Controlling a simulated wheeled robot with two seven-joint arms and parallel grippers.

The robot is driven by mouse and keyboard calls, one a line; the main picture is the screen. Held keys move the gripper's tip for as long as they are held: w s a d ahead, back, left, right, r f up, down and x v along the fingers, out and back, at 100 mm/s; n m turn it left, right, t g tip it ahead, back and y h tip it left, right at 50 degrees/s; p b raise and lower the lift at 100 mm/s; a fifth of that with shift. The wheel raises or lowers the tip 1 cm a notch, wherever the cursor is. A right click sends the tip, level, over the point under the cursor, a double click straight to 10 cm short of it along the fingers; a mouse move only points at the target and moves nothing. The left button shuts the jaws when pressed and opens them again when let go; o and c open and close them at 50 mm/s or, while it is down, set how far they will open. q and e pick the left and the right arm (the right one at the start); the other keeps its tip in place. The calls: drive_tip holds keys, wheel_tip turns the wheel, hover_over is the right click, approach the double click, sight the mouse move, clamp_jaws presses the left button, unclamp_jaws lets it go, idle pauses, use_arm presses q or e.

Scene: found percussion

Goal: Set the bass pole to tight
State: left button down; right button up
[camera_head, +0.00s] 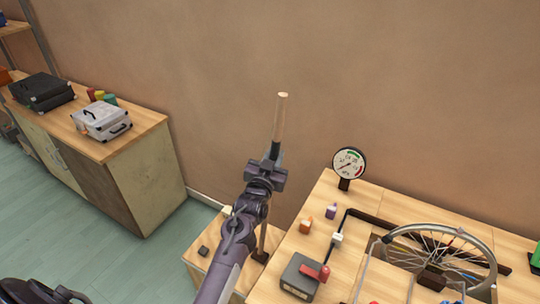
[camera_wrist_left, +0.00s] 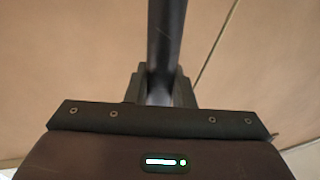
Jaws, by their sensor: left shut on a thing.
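The bass pole (camera_head: 281,118) stands up with a pale wooden upper part and a dark section at my left gripper (camera_head: 272,158). My left gripper is shut around this dark section, and the wooden end rises above it. In the left wrist view, the dark pole (camera_wrist_left: 166,40) passes up between the fingers (camera_wrist_left: 158,88). Below the gripper, a thin shaft goes down to a dark block (camera_head: 261,257) on the low wooden box (camera_head: 197,262). My arm hides part of this area. My right gripper is not in view.
At the right, a wooden bench (camera_head: 267,290) holds a round gauge (camera_head: 349,163), a grey box (camera_head: 299,275) with a red lever (camera_head: 317,272), and a spoked wheel (camera_head: 440,250). A cabinet (camera_head: 140,185) with cases stands at the left. The wall is behind the pole.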

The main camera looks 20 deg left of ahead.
use_arm(q)
drive_tip(key=c, duration=1.4)
unclamp_jaws()
drive_tip(key=shift+d+f, duration=0.25)
drive_tip(key=shift+d, duration=0.35)
drive_tip(key=shift+o, duration=0.6)
drive_tip(key=shift+d+r, duration=0.1)
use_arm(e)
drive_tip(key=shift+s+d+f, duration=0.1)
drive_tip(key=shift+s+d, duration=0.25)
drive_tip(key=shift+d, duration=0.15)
use_arm(q)
drive_tip(key=shift+r, duration=0.1)
drive_tip(key=shift+s, duration=0.1)
drive_tip(key=s+b, duration=0.2)
drive_tip(key=s, duration=0.5)
drive_tip(key=shift+s+d+f, duration=0.25)
drive_tip(key=shift+s+d, duration=0.05)
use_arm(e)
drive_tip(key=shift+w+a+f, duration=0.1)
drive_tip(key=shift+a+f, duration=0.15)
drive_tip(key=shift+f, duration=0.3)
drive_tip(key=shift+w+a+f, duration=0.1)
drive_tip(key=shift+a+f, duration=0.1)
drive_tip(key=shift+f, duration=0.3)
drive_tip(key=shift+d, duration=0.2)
